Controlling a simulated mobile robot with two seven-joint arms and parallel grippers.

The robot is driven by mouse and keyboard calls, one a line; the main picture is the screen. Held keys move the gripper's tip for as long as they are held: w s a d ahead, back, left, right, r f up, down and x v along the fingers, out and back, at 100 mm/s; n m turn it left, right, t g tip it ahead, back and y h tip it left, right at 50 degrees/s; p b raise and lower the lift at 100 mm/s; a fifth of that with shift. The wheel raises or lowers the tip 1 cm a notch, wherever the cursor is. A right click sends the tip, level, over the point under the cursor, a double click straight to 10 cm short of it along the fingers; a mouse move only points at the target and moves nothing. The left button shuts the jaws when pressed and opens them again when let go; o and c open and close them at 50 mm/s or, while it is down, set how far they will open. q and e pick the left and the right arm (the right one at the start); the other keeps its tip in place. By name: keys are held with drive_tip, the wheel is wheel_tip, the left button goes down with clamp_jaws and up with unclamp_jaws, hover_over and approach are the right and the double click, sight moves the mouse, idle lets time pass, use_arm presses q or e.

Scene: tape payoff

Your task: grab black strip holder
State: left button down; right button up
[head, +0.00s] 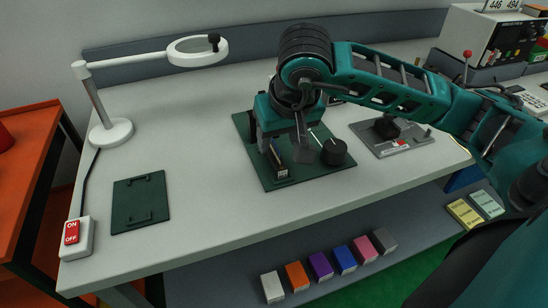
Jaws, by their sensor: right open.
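A narrow dark piece with a pale edge, which looks like the black strip holder (278,162), stands on a dark green base plate (308,178) near the middle of the table. My right gripper (281,150) points down over it from above. Its fingers are apart, one to the left of the holder and one to the right. The gripper hides the holder's upper part, and I cannot tell whether a finger touches it. A round black knob-like part (334,153) stands on the same plate, just right of the gripper. My left gripper is not in view.
A white ring lamp (107,132) and an ON/OFF switch (73,235) are on the left. An empty green plate (141,203) lies near them. A grey fixture (393,139) lies to the right. Several coloured blocks (321,266) sit on the lower shelf.

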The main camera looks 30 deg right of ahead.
sight(276, 145)
drive_tip(key=x, duration=0.5)
drive_tip(key=shift+w+a+f, duration=0.1)
drive_tip(key=shift+a+f, duration=0.05)
drive_tip(key=shift+f, duration=0.05)
clamp_jaws()
idle(0.3)
